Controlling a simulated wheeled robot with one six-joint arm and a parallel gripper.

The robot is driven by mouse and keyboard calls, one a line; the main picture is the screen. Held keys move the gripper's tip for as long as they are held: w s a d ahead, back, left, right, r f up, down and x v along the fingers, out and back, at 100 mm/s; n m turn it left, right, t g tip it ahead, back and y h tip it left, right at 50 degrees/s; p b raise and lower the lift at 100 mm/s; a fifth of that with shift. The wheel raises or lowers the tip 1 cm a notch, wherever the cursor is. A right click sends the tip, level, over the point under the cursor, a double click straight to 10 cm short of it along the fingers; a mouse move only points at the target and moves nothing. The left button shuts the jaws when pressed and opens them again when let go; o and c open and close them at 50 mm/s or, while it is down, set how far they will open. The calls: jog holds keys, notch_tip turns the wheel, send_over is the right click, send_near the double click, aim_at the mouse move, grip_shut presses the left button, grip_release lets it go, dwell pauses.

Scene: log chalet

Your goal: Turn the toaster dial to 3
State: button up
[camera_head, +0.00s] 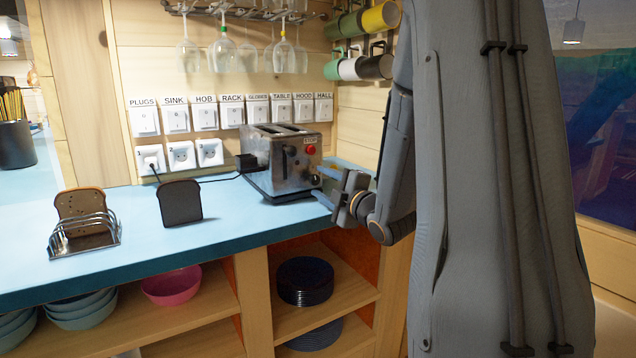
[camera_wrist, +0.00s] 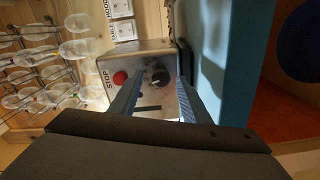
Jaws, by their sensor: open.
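The metal toaster (camera_head: 285,160) stands on the blue counter against the wall, with a red STOP button on its right end face. In the wrist view the toaster's end face (camera_wrist: 147,58) fills the middle. The dark dial (camera_wrist: 160,77) sits there beside the red STOP button (camera_wrist: 120,78). My gripper (camera_head: 322,186) is in front of that face. In the wrist view my gripper (camera_wrist: 158,90) is open, and the dial shows between the two fingertips. I cannot tell whether the fingers touch the dial. The dial's markings and setting are too small to read.
A toast rack with bread (camera_head: 83,222) and a dark slice-shaped object (camera_head: 180,203) stand left on the blue counter (camera_head: 130,238). Labelled switches and sockets (camera_head: 181,155) line the wall. Glasses (camera_head: 225,55) and mugs (camera_head: 375,66) hang above. Shelves below hold bowls and plates (camera_head: 305,280).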

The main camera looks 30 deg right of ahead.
jog(key=s, duration=0.6)
jog(key=shift+s, duration=0.15)
jog(key=shift+d, duration=0.1)
